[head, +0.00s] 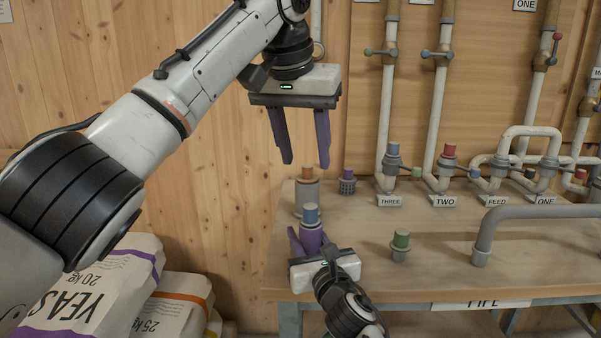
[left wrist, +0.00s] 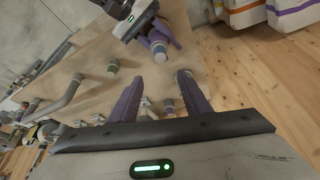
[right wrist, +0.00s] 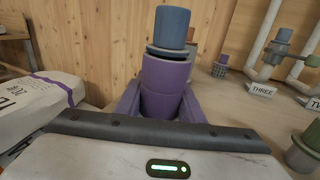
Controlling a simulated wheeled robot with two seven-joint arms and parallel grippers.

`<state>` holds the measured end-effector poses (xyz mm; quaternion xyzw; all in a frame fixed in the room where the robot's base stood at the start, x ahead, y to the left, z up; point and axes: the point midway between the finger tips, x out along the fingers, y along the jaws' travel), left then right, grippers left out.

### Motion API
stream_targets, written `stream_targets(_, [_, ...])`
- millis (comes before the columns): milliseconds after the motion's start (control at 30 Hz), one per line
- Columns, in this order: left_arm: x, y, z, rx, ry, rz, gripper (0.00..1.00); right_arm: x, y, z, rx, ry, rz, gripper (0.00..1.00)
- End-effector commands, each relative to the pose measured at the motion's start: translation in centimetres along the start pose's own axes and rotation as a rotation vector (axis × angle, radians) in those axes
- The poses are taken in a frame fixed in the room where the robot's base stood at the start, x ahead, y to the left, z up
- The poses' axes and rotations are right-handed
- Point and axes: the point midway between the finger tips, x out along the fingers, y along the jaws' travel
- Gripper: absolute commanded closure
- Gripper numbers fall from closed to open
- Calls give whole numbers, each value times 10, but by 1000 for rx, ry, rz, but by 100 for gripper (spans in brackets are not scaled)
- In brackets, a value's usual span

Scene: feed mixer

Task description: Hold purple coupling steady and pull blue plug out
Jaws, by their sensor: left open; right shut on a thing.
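The purple coupling (head: 312,239) is upright near the bench's left edge, with the blue plug (head: 311,214) in its top. In the right wrist view the blue plug (right wrist: 172,27) rises above a dark ring on the purple coupling (right wrist: 165,82). My right gripper (head: 308,243) is shut on the coupling, its purple fingers on either side. My left gripper (head: 306,164) is open and empty, pointing down above and behind the blue plug, apart from it. In the left wrist view the blue plug (left wrist: 160,50) shows beyond the open left fingers (left wrist: 157,88).
A grey coupling with an orange plug (head: 307,175) stands close behind the purple one. A purple-capped basket-like part (head: 347,182) and a green-capped part (head: 401,241) stand nearby. Labelled pipes line the back; a bent grey pipe (head: 530,212) is at right. Sacks (head: 95,280) stand left.

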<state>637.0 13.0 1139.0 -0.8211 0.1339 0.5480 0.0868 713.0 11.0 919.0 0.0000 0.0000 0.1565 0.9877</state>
Motion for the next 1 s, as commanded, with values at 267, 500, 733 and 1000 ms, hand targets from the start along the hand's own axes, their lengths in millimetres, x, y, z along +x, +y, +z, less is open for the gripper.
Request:
stream_targets(267, [53, 35, 2, 176, 75, 269, 56, 0, 0, -1, 0, 1, -1, 94])
stream_targets(500, [87, 61, 10, 337, 344, 621, 56, 0, 0, 0, 0, 1, -1, 94])
stream_targets(733, [89, 36, 26, 362, 697, 784, 56, 0, 0, -1, 0, 1, -1, 94])
stream_targets(1000, [96, -39, 75, 341, 1025, 694, 56, 0, 0, -1, 0, 1, 0, 94])
